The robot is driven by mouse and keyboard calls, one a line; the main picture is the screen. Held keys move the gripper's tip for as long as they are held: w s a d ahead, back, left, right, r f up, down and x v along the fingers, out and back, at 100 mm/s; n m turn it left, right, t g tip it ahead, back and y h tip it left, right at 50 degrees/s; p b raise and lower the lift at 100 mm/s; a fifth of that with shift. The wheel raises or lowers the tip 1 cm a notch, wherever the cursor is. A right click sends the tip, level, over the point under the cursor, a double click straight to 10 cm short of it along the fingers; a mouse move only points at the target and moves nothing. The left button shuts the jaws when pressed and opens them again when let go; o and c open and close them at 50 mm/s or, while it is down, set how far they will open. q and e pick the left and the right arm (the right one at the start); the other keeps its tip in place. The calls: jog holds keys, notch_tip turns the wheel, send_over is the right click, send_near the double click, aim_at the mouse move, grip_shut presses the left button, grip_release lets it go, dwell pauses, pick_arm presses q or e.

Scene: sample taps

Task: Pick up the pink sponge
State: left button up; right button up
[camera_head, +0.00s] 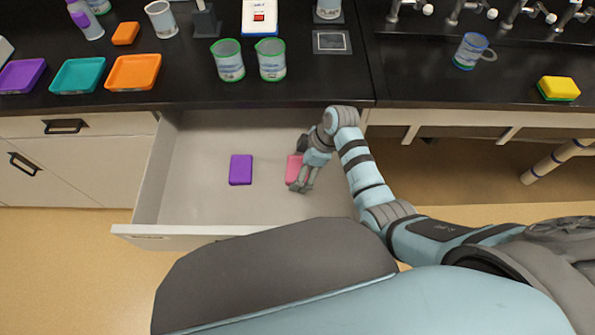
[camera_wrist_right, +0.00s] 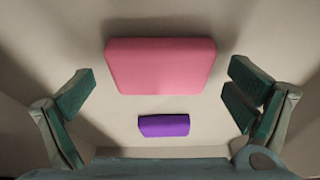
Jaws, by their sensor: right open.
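The pink sponge (camera_head: 293,169) lies flat in the open drawer, partly hidden by my right gripper (camera_head: 303,188) in the head view. In the right wrist view the pink sponge (camera_wrist_right: 160,66) is whole and lies ahead of the fingers, centred between them. My right gripper (camera_wrist_right: 163,105) is open and empty, its fingers spread to either side, and it is above the drawer floor. I cannot tell exactly how high it is. My left gripper is not in view.
A purple sponge (camera_head: 241,170) lies in the drawer (camera_head: 190,205), left of the pink one. The drawer walls surround both. The black counter (camera_head: 200,97) above holds trays, beakers and a yellow sponge (camera_head: 558,88). The drawer's left part is clear.

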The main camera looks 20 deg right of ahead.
jog(key=c, duration=0.9)
jog(key=shift+r, duration=0.15)
